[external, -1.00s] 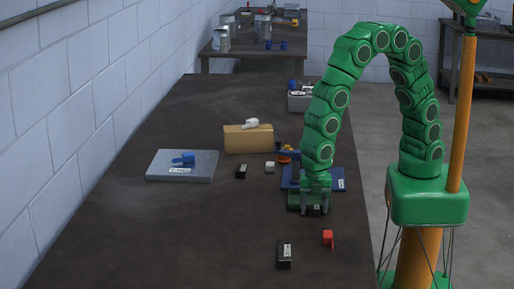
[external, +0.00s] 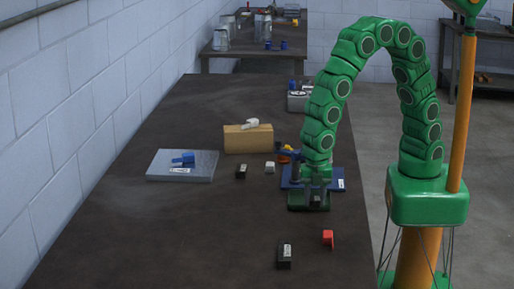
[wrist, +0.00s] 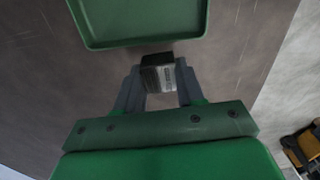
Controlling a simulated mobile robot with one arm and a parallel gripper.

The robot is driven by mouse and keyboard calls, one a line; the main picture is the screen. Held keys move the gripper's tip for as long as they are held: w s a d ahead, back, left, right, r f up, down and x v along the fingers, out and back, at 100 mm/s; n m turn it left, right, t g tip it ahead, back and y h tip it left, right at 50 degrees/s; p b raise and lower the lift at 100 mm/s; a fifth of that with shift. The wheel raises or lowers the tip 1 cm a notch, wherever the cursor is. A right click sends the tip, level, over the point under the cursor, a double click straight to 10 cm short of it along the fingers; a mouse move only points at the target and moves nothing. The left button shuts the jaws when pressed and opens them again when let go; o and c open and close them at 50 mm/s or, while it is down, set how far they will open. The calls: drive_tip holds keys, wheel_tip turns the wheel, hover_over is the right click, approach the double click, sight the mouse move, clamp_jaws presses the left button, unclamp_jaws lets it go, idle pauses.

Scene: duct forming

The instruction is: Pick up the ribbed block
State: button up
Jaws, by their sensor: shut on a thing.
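My gripper (wrist: 158,78) is shut on a small dark block, the ribbed block (wrist: 165,76), which has a grey face with fine marks across it. The block sits between the two fingertips in the wrist view. In the external view my gripper (external: 316,196) is near the right edge of the table, by a green tray (external: 297,208). The block there is small, dark and partly hidden by the fingers. The tray also shows at the top of the wrist view (wrist: 140,22), just past the block.
A blue tray (external: 339,184) lies behind my gripper. A black block (external: 284,262) and a red piece (external: 328,238) lie in front. A grey plate (external: 165,174) with a blue piece and a tan box (external: 240,141) stand left. The front-left table is clear.

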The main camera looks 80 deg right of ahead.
drive_tip(key=s+d+r, duration=0.7)
drive_tip(key=s+r, duration=0.2)
drive_tip(key=s, duration=0.2)
drive_tip(key=shift+s+d+r, duration=0.3)
drive_tip(key=shift+d+r, duration=0.1)
drive_tip(key=shift+w, duration=0.1)
